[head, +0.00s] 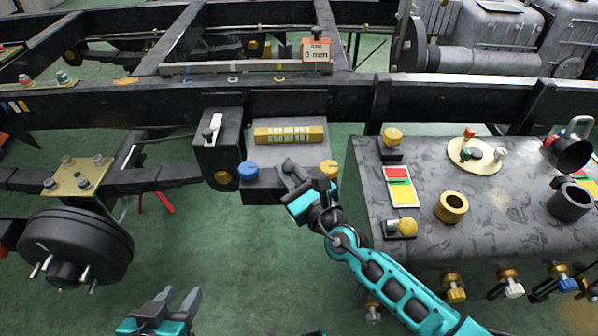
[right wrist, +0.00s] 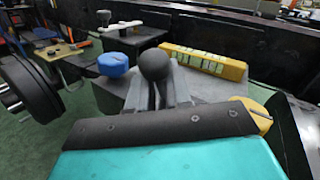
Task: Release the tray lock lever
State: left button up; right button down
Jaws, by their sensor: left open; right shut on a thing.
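The tray (head: 285,106) is a dark grey box fixed to the side of the chassis rail, with a yellow bar lying on it. At its front edge my right gripper (head: 291,170) is shut on the lock lever. In the right wrist view the lever's black ball knob (right wrist: 155,64) shows between the fingertips; its shaft is hidden by the fingers. A blue knob (head: 248,171) sits to the left of the gripper and a yellow knob (head: 329,168) to the right. My left gripper (head: 172,303) is open and empty, low in the head view, apart from the tray.
A dark box with a white-handled switch (head: 212,128) stands just left of the tray. A wheel hub (head: 68,247) is at the left. A dark tank (head: 430,160) with several fittings is at the right. Green floor (head: 190,250) is clear between them.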

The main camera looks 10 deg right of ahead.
jog(key=shift+a+r, duration=0.1)
jog(key=shift+r, duration=0.35)
jog(key=c, duration=1.1)
grip_release()
jog(key=shift+c, duration=0.2)
jog(key=shift+o, duration=0.7)
jog(key=shift+s+f, duration=0.1)
jog(key=shift+f, duration=0.1)
jog(key=v, duration=1.3)
jog(key=shift+f+p, duration=0.2)
jog(key=shift+p, duration=0.1)
